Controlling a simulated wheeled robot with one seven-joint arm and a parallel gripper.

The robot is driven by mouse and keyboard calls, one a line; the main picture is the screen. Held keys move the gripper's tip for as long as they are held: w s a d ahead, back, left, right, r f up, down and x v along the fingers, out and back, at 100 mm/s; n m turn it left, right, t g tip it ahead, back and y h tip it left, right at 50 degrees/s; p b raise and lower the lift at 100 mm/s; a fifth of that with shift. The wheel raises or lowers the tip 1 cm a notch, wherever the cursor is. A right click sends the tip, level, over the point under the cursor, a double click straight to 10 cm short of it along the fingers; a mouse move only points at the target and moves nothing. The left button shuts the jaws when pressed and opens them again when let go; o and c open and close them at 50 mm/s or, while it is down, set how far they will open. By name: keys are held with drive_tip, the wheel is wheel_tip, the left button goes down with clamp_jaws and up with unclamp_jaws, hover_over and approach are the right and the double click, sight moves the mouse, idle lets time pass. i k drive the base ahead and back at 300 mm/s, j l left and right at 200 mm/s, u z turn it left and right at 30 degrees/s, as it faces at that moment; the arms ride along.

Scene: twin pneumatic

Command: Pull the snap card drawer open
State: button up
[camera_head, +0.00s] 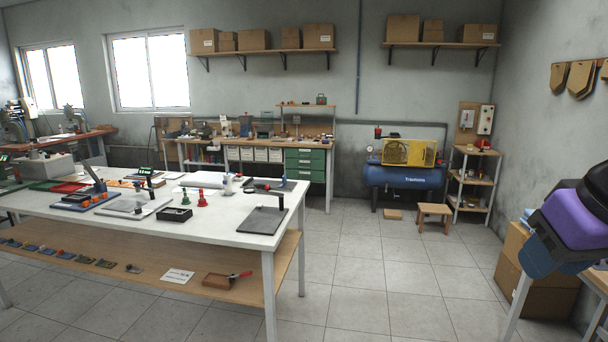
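A green drawer cabinet (305,164) stands under the right end of the back workbench, far across the room. Its several drawer fronts look shut. I cannot read any label, so I cannot tell whether the snap card drawer is one of them. A dark purple, blue and black body at the right edge appears to be part of my arm. My gripper's fingers do not show.
A long white table (242,208) with a lower wooden shelf (150,262) fills the left foreground. A blue compressor (405,176), a wooden stool (433,214) and cardboard boxes (540,290) stand at the right. Tiled floor (375,270) between them is clear.

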sight(291, 162)
drive_tip(key=i+l+z, duration=0.1)
drive_tip(key=i+z, duration=0.15)
drive_tip(key=i, duration=0.3)
drive_tip(key=i+z, duration=0.25)
drive_tip(key=i, duration=3)
drive_tip(key=i+l, duration=0.1)
drive_tip(key=i, duration=0.8)
drive_tip(key=i+u, duration=0.2)
drive_tip(key=i, duration=0.7)
drive_tip(key=i+l+u, duration=0.2)
drive_tip(key=i, duration=0.7)
drive_tip(key=i+j+u, duration=0.2)
drive_tip(key=i, duration=0.65)
drive_tip(key=i+j+u, duration=0.2)
drive_tip(key=i, duration=0.65)
drive_tip(key=i+j+z, duration=0.1)
drive_tip(key=i+j, duration=0.65)
